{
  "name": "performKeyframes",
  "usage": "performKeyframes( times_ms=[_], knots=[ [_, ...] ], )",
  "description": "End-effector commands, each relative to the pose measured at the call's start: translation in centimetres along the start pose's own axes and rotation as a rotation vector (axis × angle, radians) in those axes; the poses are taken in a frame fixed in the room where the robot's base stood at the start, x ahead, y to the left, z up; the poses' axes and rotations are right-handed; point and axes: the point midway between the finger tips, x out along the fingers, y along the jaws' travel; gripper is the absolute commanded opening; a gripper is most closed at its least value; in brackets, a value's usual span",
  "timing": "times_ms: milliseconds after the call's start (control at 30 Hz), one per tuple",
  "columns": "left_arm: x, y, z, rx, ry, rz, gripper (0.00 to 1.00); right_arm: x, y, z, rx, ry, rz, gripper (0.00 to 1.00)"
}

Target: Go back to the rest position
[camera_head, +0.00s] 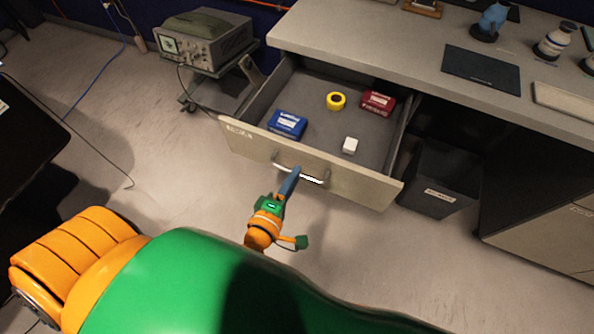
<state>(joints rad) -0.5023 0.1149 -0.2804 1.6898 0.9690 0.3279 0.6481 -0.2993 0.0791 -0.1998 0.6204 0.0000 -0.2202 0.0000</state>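My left gripper (290,181) is in front of the open drawer (352,182), with its blue-grey fingers overlapping the left part of the metal handle (313,179). The fingers line up in one narrow shape, so I cannot tell whether they are open or shut, or whether they touch the handle. My green and orange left arm fills the lower part of the view. My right gripper is not in view.
The drawer holds a blue box (287,125), a yellow roll (336,101), a red box (378,102) and a white block (350,145). A desk (400,40) is above it, an instrument cart (205,45) behind left, a dark bin (437,178) right. Floor in front is clear.

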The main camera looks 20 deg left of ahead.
Motion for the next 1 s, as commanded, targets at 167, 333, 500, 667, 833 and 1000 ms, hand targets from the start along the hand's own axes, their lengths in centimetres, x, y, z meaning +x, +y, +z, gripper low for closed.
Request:
performKeyframes(
  times_ms=[167, 333, 500, 667, 833, 1000],
  knots=[
    [-3.6, -0.3, 0.0, 0.001, -0.002, -0.004, 0.26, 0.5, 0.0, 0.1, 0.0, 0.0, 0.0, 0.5],
    [-4.8, 0.0, 0.0, -0.001, -0.001, -0.001, 0.26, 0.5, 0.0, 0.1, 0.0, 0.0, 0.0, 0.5],
    [-4.8, 0.0, 0.0, 0.0, -0.001, 0.0, 0.26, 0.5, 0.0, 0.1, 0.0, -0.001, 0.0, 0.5],
    [-4.8, 0.0, 0.0, 0.0, -0.001, 0.0, 0.26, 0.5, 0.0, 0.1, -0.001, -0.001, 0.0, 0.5],
    [-4.5, -6.6, 1.0, 0.301, -0.105, -0.149, 0.26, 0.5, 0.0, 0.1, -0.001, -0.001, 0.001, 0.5],
    [-8.9, -22.3, 0.4, 0.964, -0.474, -0.535, 0.26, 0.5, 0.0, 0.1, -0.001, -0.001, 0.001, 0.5]
  ],
)
